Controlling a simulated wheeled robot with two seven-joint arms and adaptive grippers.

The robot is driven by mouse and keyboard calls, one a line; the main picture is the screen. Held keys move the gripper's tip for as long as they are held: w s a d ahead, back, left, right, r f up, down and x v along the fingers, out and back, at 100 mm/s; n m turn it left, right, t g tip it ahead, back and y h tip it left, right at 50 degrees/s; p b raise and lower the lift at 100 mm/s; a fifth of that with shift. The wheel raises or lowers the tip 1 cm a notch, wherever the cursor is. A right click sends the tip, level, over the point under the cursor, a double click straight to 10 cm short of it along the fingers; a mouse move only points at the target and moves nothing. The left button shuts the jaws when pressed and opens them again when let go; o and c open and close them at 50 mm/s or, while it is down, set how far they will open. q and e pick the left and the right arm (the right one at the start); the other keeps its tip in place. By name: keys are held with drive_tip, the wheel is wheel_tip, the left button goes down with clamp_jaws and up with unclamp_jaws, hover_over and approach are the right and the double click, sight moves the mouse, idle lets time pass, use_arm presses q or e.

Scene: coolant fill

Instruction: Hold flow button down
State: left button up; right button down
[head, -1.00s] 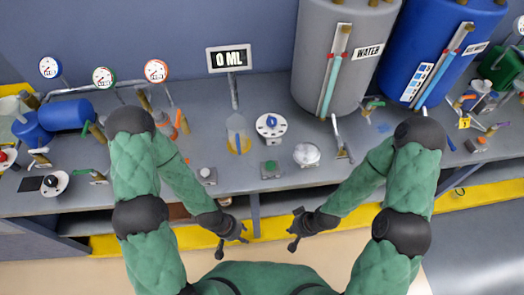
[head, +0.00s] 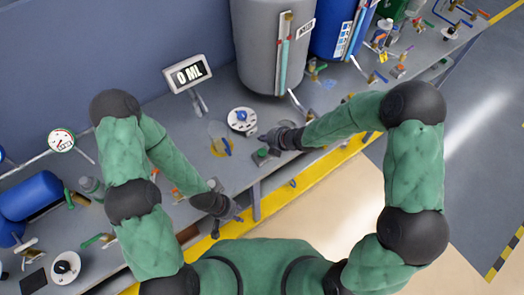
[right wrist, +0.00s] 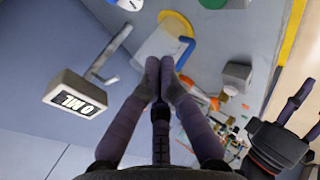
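A green push button (head: 262,154) on a small dark base stands at the counter's front edge. It shows partly at the top of the right wrist view (right wrist: 213,3). My right gripper (head: 265,138) is over the counter just above and beside the button in the head view; contact cannot be seen. In the right wrist view its fingers (right wrist: 160,66) are together with nothing between them, pointing toward the clear jug (right wrist: 160,42). My left gripper (head: 230,217) is empty in front of the counter, its fingers apart. The display (head: 189,73) reads 0 ML.
A white dial with a blue knob (head: 242,121) sits behind the button. The clear jug (head: 219,138) stands left of it on a yellow disc. A small grey box (head: 214,185) is further left. Grey and blue tanks stand behind.

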drive_tip(key=shift+w+r+n, duration=0.2)
drive_tip(key=shift+r+n, duration=0.3)
drive_tip(key=shift+r, duration=0.15)
drive_tip(key=shift+f, duration=0.1)
drive_tip(key=b, duration=0.5)
hover_over(260, 150)
drive_tip(key=s+d, duration=0.1)
drive_tip(key=f, duration=0.7)
drive_tip(key=shift+s+d+f, duration=0.1)
drive_tip(key=shift+d+f, duration=0.1)
drive_tip(key=shift+f, duration=0.05)
drive_tip(key=shift+f+b, duration=0.65)
drive_tip(key=shift+f+b, duration=0.35)
drive_tip(key=shift+b, duration=0.25)
drive_tip(key=shift+f+b, duration=0.55)
drive_tip(key=shift+b, duration=0.05)
idle(3.7)
